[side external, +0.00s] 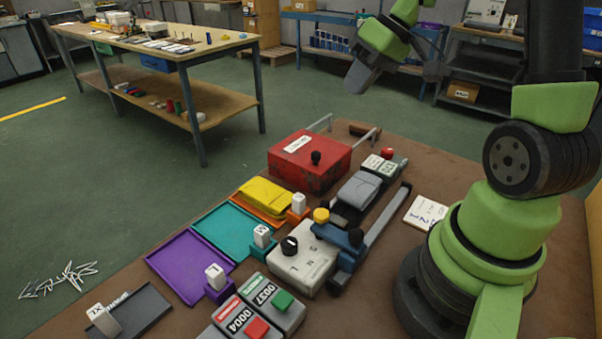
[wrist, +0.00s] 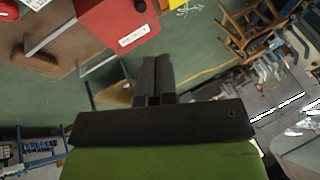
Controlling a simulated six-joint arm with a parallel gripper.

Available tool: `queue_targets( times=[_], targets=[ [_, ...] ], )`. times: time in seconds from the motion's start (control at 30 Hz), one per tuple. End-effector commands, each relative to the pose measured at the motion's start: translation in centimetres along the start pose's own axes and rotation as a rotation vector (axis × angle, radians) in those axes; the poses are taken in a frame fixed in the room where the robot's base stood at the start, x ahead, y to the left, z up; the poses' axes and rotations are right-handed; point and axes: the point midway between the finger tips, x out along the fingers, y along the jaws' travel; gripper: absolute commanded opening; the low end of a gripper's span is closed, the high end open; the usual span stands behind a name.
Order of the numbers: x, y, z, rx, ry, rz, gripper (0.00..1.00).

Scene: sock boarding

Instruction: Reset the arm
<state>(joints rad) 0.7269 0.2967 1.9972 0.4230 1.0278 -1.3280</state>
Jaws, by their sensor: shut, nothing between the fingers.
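My gripper (wrist: 156,62) shows in the wrist view with its two dark fingers together and nothing between them. In the side external view the end of my arm (side external: 364,76) hangs in the air at the top, well above and behind the work table (side external: 420,165). It touches nothing there. The red box (side external: 309,160) with a black knob stands on the table, and it also shows in the wrist view (wrist: 112,20) at the top. A yellow folded piece (side external: 265,195) lies on an orange tray. Teal (side external: 232,228) and purple (side external: 188,266) trays lie empty beside it.
A light grey S-N-L box (side external: 305,262) with a knob, a blue press-like device (side external: 345,245) and two counters (side external: 272,300) with green and red buttons stand at the front. A dark tray (side external: 140,310) lies front left. A wooden bench (side external: 165,50) stands behind.

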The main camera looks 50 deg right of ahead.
Motion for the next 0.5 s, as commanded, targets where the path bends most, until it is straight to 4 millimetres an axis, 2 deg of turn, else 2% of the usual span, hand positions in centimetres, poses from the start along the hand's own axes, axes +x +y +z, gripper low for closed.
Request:
queue_targets(
  times=[0.03, 0.2, 0.33, 0.5],
  targets=[
    [-0.9, -2.8, 0.2, -0.014, -0.003, 0.023, 0.0],
    [-3.3, -9.6, 2.7, 0.018, 0.018, 0.092, 0.0],
    [-5.0, -13.3, 5.7, 0.047, 0.077, 0.121, 0.0],
    [-6.4, -15.7, 9.2, 0.097, 0.168, 0.114, 0.0]
  ],
)
